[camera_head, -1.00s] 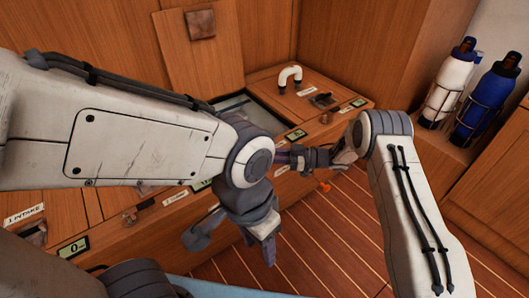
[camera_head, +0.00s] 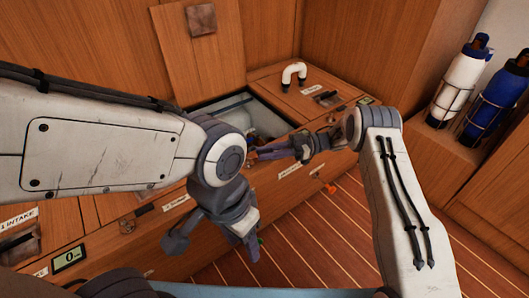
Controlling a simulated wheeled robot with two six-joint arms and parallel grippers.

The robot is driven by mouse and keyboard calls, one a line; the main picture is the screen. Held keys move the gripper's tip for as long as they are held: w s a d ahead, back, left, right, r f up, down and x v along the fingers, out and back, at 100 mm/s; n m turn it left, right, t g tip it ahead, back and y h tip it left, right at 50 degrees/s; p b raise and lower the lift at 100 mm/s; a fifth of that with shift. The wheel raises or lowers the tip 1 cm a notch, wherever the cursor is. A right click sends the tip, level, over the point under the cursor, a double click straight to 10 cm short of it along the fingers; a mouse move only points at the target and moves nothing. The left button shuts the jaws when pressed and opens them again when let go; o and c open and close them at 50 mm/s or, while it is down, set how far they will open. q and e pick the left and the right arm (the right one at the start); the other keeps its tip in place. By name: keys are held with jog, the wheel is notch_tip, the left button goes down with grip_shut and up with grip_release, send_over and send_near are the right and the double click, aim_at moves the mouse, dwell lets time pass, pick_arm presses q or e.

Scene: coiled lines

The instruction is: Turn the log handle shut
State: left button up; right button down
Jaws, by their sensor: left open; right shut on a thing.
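My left gripper (camera_head: 210,238) is open, its fingers pointing down in front of the wooden locker front, with nothing seen between them. My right gripper (camera_head: 262,153) is shut at the near edge of an open hatch (camera_head: 205,105). A small reddish part shows at its fingertips, partly hidden by my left wrist; I cannot tell whether it is the log handle. Labels along the front are mostly too small to read.
A white bent pipe (camera_head: 294,72) and a dark handle (camera_head: 326,97) stand on the locker top (camera_head: 270,80). White (camera_head: 460,82) and blue (camera_head: 497,95) bottles sit in racks at right. A small display (camera_head: 70,258) is at lower left.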

jog(key=c, duration=0.7)
grip_release()
jog(key=shift+d, duration=0.1)
jog(key=shift+p+v, duration=0.95)
jog(key=shift+v, duration=4.25)
jog(key=shift+c, duration=0.4)
